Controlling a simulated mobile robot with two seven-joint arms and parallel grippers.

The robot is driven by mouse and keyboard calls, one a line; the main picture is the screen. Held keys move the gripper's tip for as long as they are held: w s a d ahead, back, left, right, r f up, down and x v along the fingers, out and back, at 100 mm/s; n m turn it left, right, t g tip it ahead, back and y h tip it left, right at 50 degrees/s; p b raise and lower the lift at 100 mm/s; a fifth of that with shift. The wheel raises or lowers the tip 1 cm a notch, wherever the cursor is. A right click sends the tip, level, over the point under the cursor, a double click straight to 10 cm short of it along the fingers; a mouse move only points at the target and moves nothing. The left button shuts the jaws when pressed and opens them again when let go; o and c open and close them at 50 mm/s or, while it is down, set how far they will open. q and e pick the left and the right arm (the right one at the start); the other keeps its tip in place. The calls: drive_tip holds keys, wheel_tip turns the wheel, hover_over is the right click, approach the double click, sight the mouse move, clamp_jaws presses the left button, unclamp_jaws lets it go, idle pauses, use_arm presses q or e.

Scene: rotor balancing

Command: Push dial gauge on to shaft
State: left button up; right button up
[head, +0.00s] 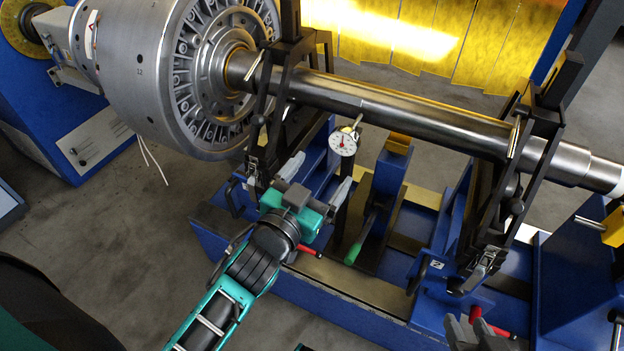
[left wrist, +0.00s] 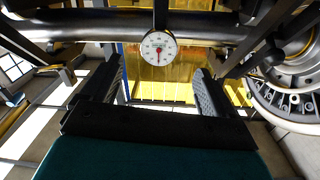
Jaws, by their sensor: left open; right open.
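The dial gauge (head: 343,141) has a round white face with a red needle and sits just below the long steel shaft (head: 420,116), near the rotor side. In the left wrist view the gauge (left wrist: 159,48) is upright against the shaft (left wrist: 95,22); I cannot tell whether its tip touches the shaft. My left gripper (head: 319,178) is open and empty, below and in front of the gauge. In the left wrist view its fingers (left wrist: 153,88) stand apart on either side, below the dial. My right gripper (head: 481,328) is open, low at the bottom edge, partly cut off.
The large bladed rotor (head: 150,65) is at the upper left. Black bearing stands (head: 285,80) and (head: 520,150) flank the gauge on a blue machine bed (head: 330,290). A green-handled lever (head: 355,250) and a red handle (head: 310,250) are near my left gripper. Yellow panels (head: 420,40) stand behind.

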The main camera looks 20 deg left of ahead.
use_arm(q)
drive_tip(key=shift+s+a, duration=0.1)
drive_tip(key=shift+s, duration=1)
